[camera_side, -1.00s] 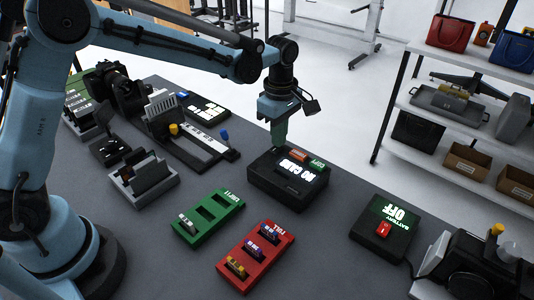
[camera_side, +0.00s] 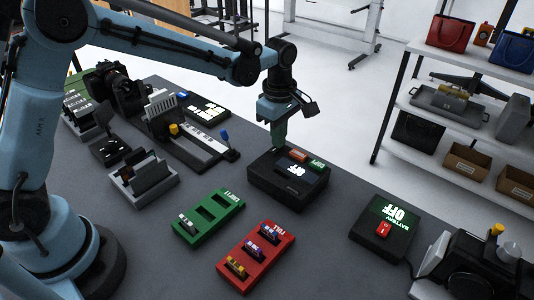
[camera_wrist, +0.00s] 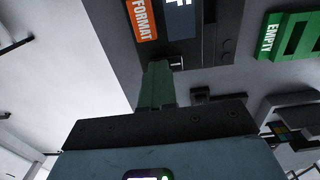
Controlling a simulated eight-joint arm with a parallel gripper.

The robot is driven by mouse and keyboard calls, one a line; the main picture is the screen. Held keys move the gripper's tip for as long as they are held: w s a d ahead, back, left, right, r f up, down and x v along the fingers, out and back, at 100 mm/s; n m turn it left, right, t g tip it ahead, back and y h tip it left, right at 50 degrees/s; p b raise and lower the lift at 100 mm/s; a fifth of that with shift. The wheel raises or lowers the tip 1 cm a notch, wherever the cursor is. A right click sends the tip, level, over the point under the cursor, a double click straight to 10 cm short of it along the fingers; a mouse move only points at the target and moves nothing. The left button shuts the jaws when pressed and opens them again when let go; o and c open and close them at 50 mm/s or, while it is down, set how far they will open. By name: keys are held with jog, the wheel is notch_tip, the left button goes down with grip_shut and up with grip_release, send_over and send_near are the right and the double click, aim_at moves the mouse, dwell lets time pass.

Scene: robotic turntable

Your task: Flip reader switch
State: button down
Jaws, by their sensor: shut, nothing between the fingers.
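The reader is a black box (camera_side: 262,180) with a lit screen (camera_side: 295,171), an orange button (camera_side: 298,154) and a green button (camera_side: 317,164). In the wrist view the reader's dark face (camera_wrist: 215,48) fills the top middle, with the orange FORMAT label (camera_wrist: 142,18). My gripper (camera_side: 278,145) points down at the reader's back left edge, its fingers shut and empty. In the wrist view the green fingertips (camera_wrist: 158,68) are by a small light-edged detail (camera_wrist: 177,64), perhaps the switch. I cannot tell whether they touch it; the fingers partly hide that spot.
A green EMPTY tray (camera_side: 208,216) and a red FULL tray (camera_side: 256,257) stand in front of the reader. A battery box (camera_side: 385,222) reading OFF is at right. Several devices crowd the left. The table between reader and battery box is clear.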

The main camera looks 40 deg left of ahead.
aim_at(275, 148)
jog(key=shift+s+f, duration=0.1)
jog(key=shift+s, duration=0.6)
notch_tip(275, 148, up, 14)
dwell(0.4)
jog(key=shift+w, duration=0.1)
